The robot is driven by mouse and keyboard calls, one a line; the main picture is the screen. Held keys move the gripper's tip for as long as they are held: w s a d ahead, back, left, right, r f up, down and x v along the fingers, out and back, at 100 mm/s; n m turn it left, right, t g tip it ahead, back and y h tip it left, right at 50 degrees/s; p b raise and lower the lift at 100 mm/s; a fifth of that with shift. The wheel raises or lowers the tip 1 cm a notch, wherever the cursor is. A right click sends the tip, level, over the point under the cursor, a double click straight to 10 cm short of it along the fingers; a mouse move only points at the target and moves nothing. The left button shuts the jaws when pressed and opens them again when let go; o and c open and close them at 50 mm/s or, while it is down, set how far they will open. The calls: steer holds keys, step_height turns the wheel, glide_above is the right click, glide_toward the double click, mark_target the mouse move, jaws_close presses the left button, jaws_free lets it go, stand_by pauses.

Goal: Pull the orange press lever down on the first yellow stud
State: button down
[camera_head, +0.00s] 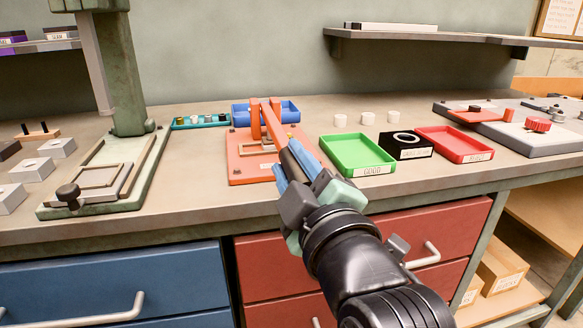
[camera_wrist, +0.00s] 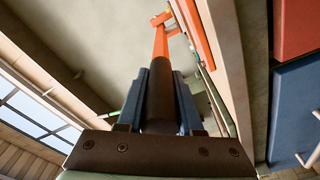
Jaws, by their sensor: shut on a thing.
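The orange press (camera_head: 240,165) stands on the bench, left of the green tray. Its orange lever (camera_head: 278,122) slopes down toward me from the top of the frame. The lever ends in a dark grip (camera_head: 290,163). My gripper (camera_head: 295,165) has its blue fingers shut on this grip, one on each side. In the wrist view the dark grip (camera_wrist: 160,95) lies between my fingers (camera_wrist: 160,100), with the orange lever (camera_wrist: 160,42) beyond it. The yellow stud under the press cannot be made out. A teal tray (camera_head: 178,127) behind holds several small studs, some yellowish.
A blue bin (camera_head: 290,108) is behind the press. A green tray (camera_head: 375,168), a black box (camera_head: 405,152) and a red tray (camera_head: 470,152) stand to the right. A large green press (camera_head: 130,100) stands at left. Drawers (camera_head: 375,270) lie below the bench edge.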

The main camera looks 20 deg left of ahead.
steer(key=c, duration=0.6)
jaws_free()
steer(key=p+v, duration=0.1)
steer(key=v, duration=1.2)
steer(key=shift+a, duration=0.1)
